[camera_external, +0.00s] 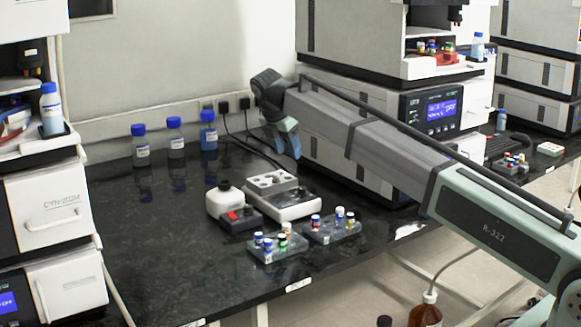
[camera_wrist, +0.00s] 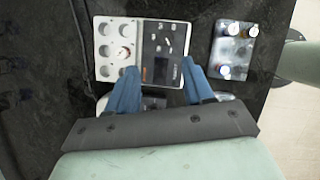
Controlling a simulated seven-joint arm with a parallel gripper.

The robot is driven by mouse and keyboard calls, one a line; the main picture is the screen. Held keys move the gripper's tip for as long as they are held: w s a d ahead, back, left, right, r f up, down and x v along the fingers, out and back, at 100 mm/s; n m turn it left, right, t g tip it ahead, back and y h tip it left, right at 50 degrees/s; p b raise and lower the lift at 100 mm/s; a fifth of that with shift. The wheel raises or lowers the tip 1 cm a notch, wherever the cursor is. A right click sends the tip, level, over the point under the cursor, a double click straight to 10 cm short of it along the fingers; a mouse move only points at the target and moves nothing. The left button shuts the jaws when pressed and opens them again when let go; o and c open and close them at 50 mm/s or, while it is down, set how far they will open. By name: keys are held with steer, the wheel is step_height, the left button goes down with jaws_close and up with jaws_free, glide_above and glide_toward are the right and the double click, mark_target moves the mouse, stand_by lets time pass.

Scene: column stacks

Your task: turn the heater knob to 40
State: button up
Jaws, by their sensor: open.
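The heater (camera_external: 290,212) is a white block with round wells on top and a dark control panel, standing on the black bench in the external view. In the wrist view, the heater's white well plate (camera_wrist: 103,72) is left of its dark panel (camera_wrist: 150,40). One well holds a small white and red item (camera_wrist: 124,53). I cannot clearly make out the knob or its setting. My gripper (camera_external: 291,152) is above the heater, pointing down. In the wrist view its blue fingers (camera_wrist: 160,70) are apart, with the lower panel between them and nothing held.
A white device with a black cap (camera_external: 225,200) stands against the heater's left side. Racks of vials (camera_external: 278,247) (camera_external: 332,230) sit in front and to its right. Blue-capped bottles (camera_external: 176,140) stand at the back. The bench's left front (camera_external: 170,260) is clear.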

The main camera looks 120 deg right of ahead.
mark_target(302, 187)
steer(key=x, duration=0.8)
steer(key=a+x, duration=0.1)
steer(key=x, duration=0.4)
steer(key=shift+s, duration=0.1)
jaws_close()
